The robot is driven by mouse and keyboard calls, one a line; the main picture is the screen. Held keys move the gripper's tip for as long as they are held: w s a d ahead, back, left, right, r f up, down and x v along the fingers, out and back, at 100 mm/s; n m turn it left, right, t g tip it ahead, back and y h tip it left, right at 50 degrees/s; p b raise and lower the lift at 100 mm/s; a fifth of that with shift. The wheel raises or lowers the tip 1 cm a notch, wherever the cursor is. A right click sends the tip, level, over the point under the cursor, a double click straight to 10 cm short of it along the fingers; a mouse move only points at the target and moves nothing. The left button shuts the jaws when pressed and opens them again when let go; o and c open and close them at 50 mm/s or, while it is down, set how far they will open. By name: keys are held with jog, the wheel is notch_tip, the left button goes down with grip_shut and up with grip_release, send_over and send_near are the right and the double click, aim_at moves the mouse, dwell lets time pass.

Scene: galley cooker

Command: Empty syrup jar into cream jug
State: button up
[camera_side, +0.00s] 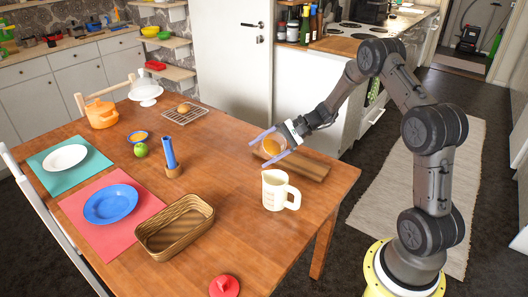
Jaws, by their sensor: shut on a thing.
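The cream jug (277,192) is a white jug with a handle on its right side. It stands upright on the table near the right edge. My gripper (270,149) is above and behind the jug, shut on the syrup jar (272,147), a small vessel with amber contents. The jar is held between the two lilac fingers, apart from the jug and a little above a wooden board. The fingers hide part of the jar. I cannot tell its exact tilt or whether syrup is flowing.
The wooden board (303,168) lies behind the jug. A wicker basket (160,239) and a red lid (224,286) are to the left and front. A blue candle-like thing (169,153) stands in a wooden holder mid-table. The table (232,215) is bare between basket and jug.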

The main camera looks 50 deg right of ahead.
dwell(0.3)
jog(key=shift+w+d+f+n+t+h, duration=0.15)
jog(key=shift+f+n+t+h, duration=0.3)
jog(key=shift+n+t, duration=0.2)
dwell(0.3)
jog(key=shift+f+n+t+h, duration=0.15)
jog(key=shift+n+t+h, duration=0.2)
jog(key=shift+n+t, duration=0.1)
jog(key=shift+f+n+t+h, duration=0.4)
jog(key=shift+n+t, duration=0.2)
jog(key=shift+n, duration=0.2)
dwell(3.4)
jog(key=shift+n+t, duration=0.5)
dwell(1.6)
